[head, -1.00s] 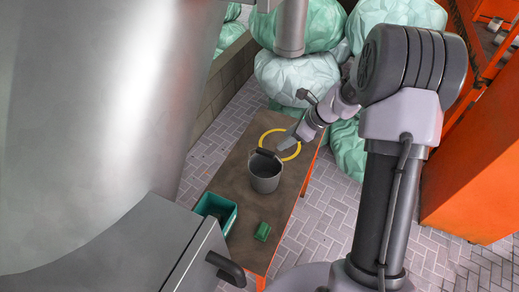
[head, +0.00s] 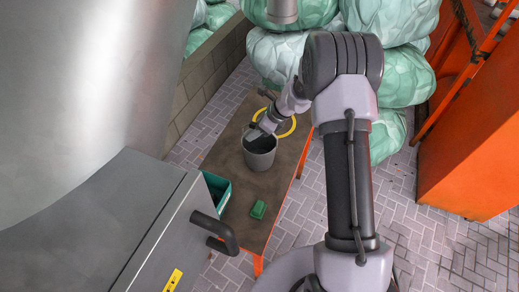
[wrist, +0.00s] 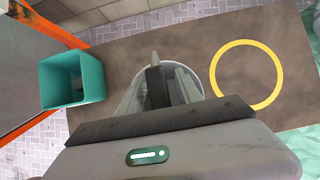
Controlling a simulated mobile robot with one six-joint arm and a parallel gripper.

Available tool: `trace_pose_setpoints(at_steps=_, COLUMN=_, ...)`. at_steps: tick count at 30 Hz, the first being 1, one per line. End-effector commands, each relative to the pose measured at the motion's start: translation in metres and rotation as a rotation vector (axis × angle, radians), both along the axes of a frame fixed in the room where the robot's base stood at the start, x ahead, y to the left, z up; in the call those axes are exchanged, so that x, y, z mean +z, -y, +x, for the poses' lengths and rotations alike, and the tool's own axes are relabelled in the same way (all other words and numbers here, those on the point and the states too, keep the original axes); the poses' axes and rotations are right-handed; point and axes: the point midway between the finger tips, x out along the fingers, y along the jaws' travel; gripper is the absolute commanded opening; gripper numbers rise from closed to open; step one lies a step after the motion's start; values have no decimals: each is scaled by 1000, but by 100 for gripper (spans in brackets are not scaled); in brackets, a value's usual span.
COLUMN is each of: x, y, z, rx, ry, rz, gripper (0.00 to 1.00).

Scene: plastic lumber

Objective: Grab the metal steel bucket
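The grey metal bucket (head: 260,160) stands upright on a brown-topped table (head: 238,228) in the head view. My gripper (head: 263,130) is at the bucket's far rim, pointing down. In the wrist view the bucket's pale round rim (wrist: 197,77) shows behind my gripper (wrist: 158,82), whose fingers cover much of the opening. The bucket still stands on the table. I cannot tell whether the fingers touch the rim or how far apart they are.
A yellow ring (head: 290,128) lies on the table beyond the bucket. A teal bin (head: 222,197) and a small green object (head: 258,209) are nearer. Large green bags (head: 285,50) are piled behind, and an orange structure (head: 465,150) stands at right.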

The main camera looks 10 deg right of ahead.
Motion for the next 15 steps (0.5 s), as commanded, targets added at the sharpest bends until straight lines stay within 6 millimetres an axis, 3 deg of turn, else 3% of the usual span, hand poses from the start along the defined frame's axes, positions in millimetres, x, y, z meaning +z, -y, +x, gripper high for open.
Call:
trace_pose_setpoints(at_steps=1, x=0, y=0, z=0, rx=0, ry=0, rz=0, gripper=30)
trace_pose_setpoints(at_steps=6, x=0, y=0, z=0, rx=0, ry=0, rz=0, gripper=0)
trace_pose_setpoints(at_steps=15, x=0, y=0, z=0, rx=1, ry=0, rz=0, gripper=0)
